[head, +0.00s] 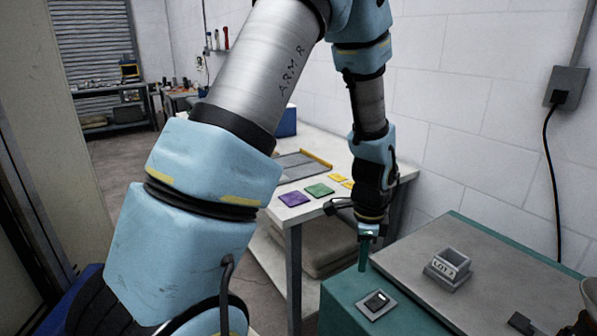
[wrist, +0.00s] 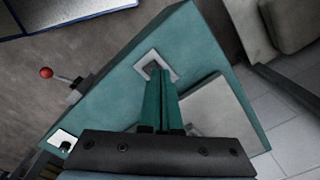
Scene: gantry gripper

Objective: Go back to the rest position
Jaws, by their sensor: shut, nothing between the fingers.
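My gripper (head: 364,262) points down above the near left corner of the teal-sided bench (head: 345,296). Its two teal fingers are together with nothing between them. The wrist view also shows my gripper (wrist: 159,72), with its tips in front of a pale square plate (wrist: 152,55) on the teal surface. The fingers hide part of that plate. In the head view the plate (head: 366,307), with a dark centre, lies just below and right of the fingertips. I cannot tell exactly how high the tips are above the surface.
A grey open-topped block (head: 436,273) labelled LOT stands on the bench's grey top. Behind, a white table (head: 293,214) holds purple (head: 294,199), green (head: 319,190) and yellow pieces. The wrist view shows a red-knobbed lever (wrist: 46,73) at the bench edge. A wall (head: 480,130) stands right.

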